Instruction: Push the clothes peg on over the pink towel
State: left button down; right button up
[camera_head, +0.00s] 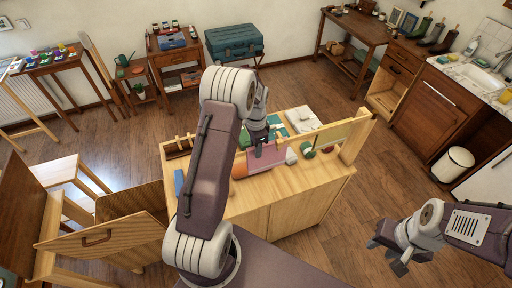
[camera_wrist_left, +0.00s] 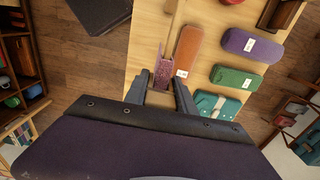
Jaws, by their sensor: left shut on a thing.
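The pink towel (camera_head: 268,162) hangs over a pale wooden rail above the cabinet top in the head view. In the left wrist view its pink top edge (camera_wrist_left: 163,70) shows just beyond my left fingers. My left gripper (camera_head: 262,147) is at the upper edge of the towel. In the left wrist view my left gripper (camera_wrist_left: 161,92) is shut on a small tan piece, seemingly the clothes peg, mostly hidden between the fingers. Whether the peg touches the towel, I cannot tell. My right gripper (camera_head: 388,256) is open and empty, over the floor at the lower right.
The rail (camera_head: 324,128) runs along the cabinet (camera_head: 285,205), with a pale green cloth (camera_head: 333,136) to the right. An orange-brown case (camera_wrist_left: 187,48), a purple case (camera_wrist_left: 252,45) and a green case (camera_wrist_left: 236,80) lie beside it. Floor around the right gripper is clear.

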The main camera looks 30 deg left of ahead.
pick_arm(q)
jog(key=shift+f+b, duration=0.3)
jog(key=shift+f, duration=0.2)
jog(key=c, duration=0.9)
grip_release()
jog(key=shift+c, duration=0.2)
jog(key=shift+r, duration=0.15)
notch_tip(320, 180, up, 9)
jog(key=shift+b, duration=1.15)
